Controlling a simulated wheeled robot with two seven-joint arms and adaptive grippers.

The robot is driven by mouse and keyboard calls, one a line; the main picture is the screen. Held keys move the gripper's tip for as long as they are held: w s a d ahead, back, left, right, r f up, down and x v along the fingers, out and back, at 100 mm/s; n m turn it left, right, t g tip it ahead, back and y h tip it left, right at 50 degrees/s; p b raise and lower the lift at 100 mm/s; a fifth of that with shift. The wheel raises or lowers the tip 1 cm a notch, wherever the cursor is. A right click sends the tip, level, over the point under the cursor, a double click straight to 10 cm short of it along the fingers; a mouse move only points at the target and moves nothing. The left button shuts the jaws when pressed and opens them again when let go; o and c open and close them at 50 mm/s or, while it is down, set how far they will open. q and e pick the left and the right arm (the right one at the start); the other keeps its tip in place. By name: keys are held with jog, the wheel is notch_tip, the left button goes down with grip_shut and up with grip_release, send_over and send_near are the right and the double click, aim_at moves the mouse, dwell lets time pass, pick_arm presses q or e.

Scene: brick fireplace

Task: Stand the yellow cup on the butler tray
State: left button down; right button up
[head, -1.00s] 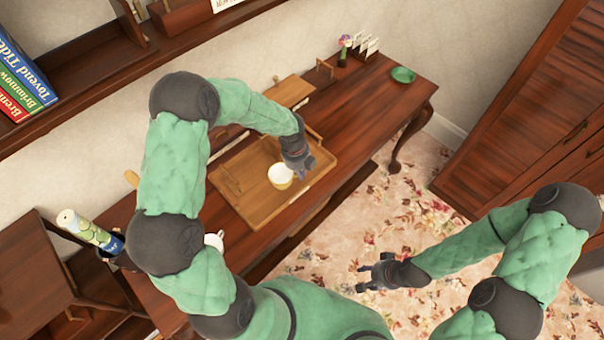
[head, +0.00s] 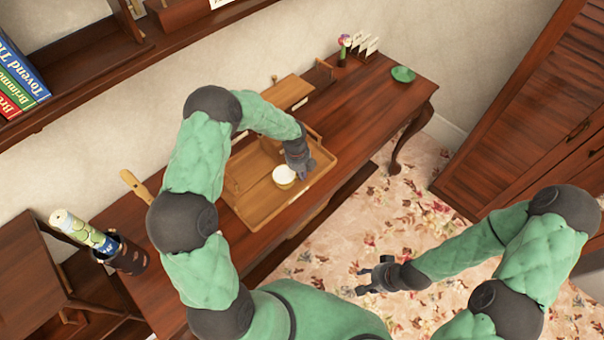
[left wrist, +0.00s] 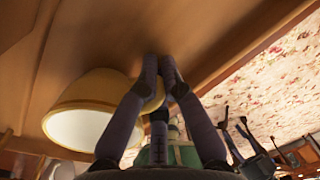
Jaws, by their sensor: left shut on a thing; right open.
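The yellow cup (head: 285,183), pale inside, is upright over the right part of the wooden butler tray (head: 248,213). My left gripper (head: 303,168) is at the cup's right side. In the left wrist view, its fingers (left wrist: 160,68) are shut on the handle of the cup (left wrist: 88,88), whose base is close to the tray floor (left wrist: 110,35). I cannot tell whether the base touches it. My right gripper (head: 372,278) is open and empty, over the floor in front of the desk.
The tray lies on a long dark wooden desk (head: 355,110). A green dish (head: 403,74) and a small flower vase (head: 344,50) stand towards its far right end. A dark holder with rolled papers (head: 125,257) is at the left.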

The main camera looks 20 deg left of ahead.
pick_arm(q)
jog(key=shift+f, duration=0.1)
jog(key=c, duration=1.3)
grip_release()
jog(key=shift+c, duration=0.2)
